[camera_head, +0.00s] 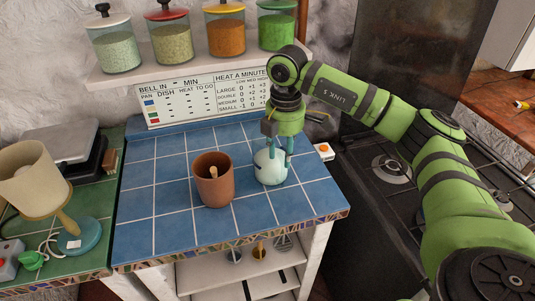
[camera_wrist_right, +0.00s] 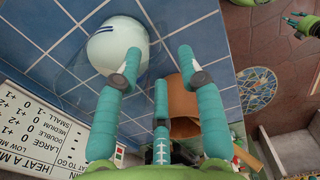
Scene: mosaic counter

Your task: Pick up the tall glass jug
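A green and dark piece (camera_wrist_right: 305,24) at the wrist view's top right may be my left gripper.
A brown clay pot (camera_head: 214,190) with a wooden utensil stands just left of the vessel. A shelf (camera_head: 180,66) with several glass jars hangs behind. A sign (camera_head: 205,95) leans at the back. A lamp (camera_head: 35,180) and scale stand left; the stove (camera_head: 390,170) is right.

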